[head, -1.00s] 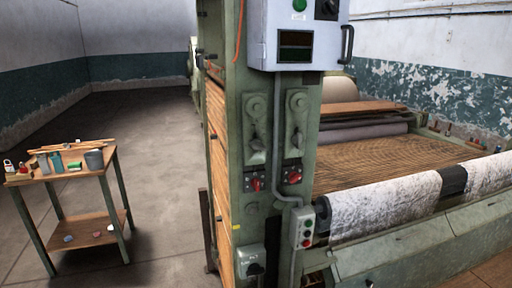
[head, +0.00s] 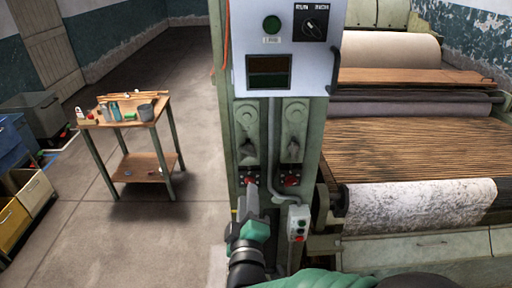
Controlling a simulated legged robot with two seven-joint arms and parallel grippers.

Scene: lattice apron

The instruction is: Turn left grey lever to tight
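The left grey lever (head: 247,150) is on its grey-green plate on the machine's upright post, under the control box. It hangs roughly downward from its pivot. A similar right grey lever (head: 293,148) is on the plate beside it. My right gripper (head: 251,188) reaches up from the bottom of the head view, its tip below the left lever and in front of the left red switch. It looks apart from the lever, but the depth is unclear. I cannot tell whether its fingers are open. My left gripper is not in view.
A control box (head: 286,88) overhangs the levers. A right red switch (head: 291,181) and a small button box (head: 298,222) are close by on the right.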

